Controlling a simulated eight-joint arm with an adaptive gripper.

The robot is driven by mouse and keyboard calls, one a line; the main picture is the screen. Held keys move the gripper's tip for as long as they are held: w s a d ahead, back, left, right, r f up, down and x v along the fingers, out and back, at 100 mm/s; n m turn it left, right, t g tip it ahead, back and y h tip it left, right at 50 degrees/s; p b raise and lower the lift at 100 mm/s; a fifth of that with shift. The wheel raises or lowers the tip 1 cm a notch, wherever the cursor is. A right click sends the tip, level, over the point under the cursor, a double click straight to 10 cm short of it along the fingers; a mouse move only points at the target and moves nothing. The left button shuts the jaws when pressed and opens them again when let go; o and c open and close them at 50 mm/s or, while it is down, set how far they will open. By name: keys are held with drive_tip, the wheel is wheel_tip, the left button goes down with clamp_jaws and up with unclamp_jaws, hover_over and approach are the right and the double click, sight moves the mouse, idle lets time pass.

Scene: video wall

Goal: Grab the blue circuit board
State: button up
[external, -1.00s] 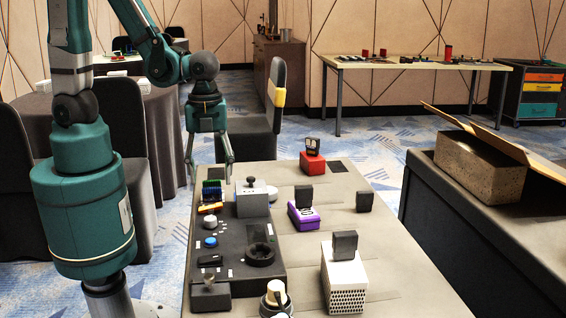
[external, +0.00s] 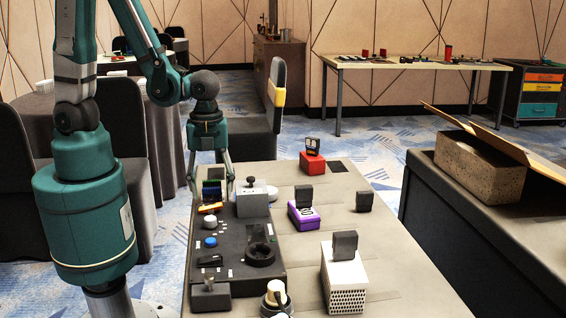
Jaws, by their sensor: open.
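The blue circuit board (external: 211,190) is a small, dark blue upright piece at the far left end of the black console (external: 226,236), just behind an orange and yellow part (external: 210,208). My gripper (external: 212,184) points down over it with its fingers spread. In the picture, one finger is to the left of the board and the other to the right. I cannot tell whether either finger touches it. The right finger partly overlaps the grey box beside the board.
The grey box (external: 252,204) with a black knob stands close to the right of the board. A purple device (external: 303,216), a red device (external: 312,163) and a white perforated box (external: 346,285) stand farther right on the table. Bare tabletop lies between them.

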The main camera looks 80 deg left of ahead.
sight(211, 188)
idle(0.3)
drive_tip(key=c, duration=0.9)
drive_tip(key=shift+r, duration=0.15)
drive_tip(key=shift+r+p, duration=1.85)
drive_tip(key=shift+r, duration=3.05)
